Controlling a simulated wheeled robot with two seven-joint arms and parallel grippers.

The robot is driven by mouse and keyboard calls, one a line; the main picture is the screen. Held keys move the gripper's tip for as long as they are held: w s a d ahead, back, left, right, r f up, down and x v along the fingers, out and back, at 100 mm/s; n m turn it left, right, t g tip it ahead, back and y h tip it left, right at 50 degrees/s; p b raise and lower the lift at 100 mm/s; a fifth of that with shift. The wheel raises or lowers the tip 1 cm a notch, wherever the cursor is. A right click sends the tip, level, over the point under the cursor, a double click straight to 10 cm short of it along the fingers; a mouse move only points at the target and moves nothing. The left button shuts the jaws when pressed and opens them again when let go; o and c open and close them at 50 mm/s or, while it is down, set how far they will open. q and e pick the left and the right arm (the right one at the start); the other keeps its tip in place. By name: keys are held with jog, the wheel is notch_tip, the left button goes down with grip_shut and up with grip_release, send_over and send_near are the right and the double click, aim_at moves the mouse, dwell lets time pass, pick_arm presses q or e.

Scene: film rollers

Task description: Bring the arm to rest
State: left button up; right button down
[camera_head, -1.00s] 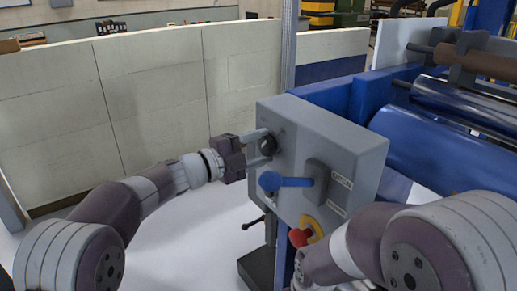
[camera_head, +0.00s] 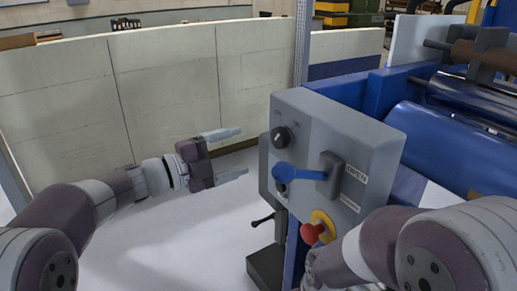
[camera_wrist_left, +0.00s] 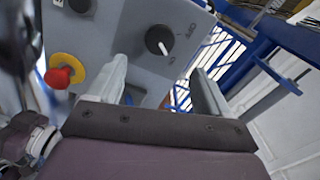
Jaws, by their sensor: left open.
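My left gripper (camera_head: 234,155) is open and empty in the head view, its two fingers spread and pointing right toward the control box. It is apart from the grey control box (camera_head: 335,140). The box carries a black rotary knob (camera_head: 283,137), a blue lever handle (camera_head: 300,172) and a red button (camera_head: 312,233) on a yellow ring. In the left wrist view the knob (camera_wrist_left: 159,40) stands ahead of the open fingers (camera_wrist_left: 160,90), with nothing between them. My right arm crosses the lower right of the head view; its gripper is not visible.
A blue machine with shiny rollers (camera_head: 440,140) stands at the right behind the box. Pale partition panels (camera_head: 165,90) close off the back. A small black lever (camera_head: 262,220) sticks out below the box. The white floor (camera_head: 170,235) at left is clear.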

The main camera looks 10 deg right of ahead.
pick_arm(q)
jog(key=v, duration=0.2)
jog(key=shift+s+a, duration=0.1)
jog(key=shift+a, duration=0.2)
